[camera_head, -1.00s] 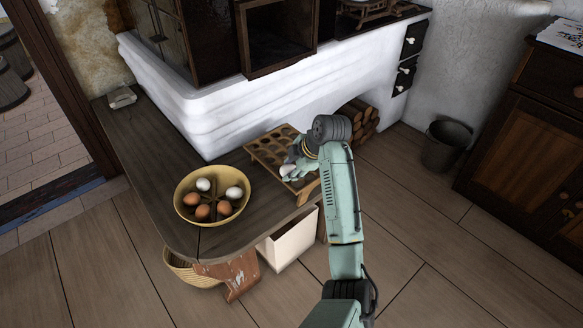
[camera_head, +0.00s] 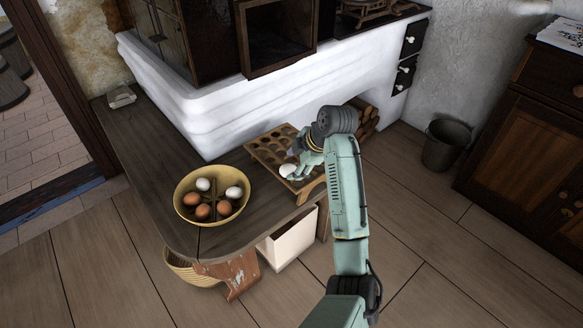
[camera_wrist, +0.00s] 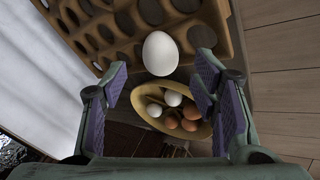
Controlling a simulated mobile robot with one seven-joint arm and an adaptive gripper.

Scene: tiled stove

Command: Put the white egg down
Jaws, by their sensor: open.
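A white egg (camera_head: 288,170) is at the front part of the wooden egg rack (camera_head: 262,153), which has rows of round hollows. In the wrist view the white egg (camera_wrist: 160,53) stands out against the rack (camera_wrist: 105,35), just ahead of the fingertips and midway between them. Whether it sits fully in a hollow is hard to tell. My gripper (camera_head: 297,168) is beside the egg in the head view. In the wrist view my gripper (camera_wrist: 163,76) is open, with a gap between each finger pad and the egg.
A yellow bowl (camera_head: 182,211) with white and brown eggs stands on the dark wooden bench (camera_head: 145,150), left of the rack. The white stove wall (camera_head: 200,112) rises behind. A white box (camera_head: 288,242) and a basket (camera_head: 185,268) are below. The bench's left part is mostly clear.

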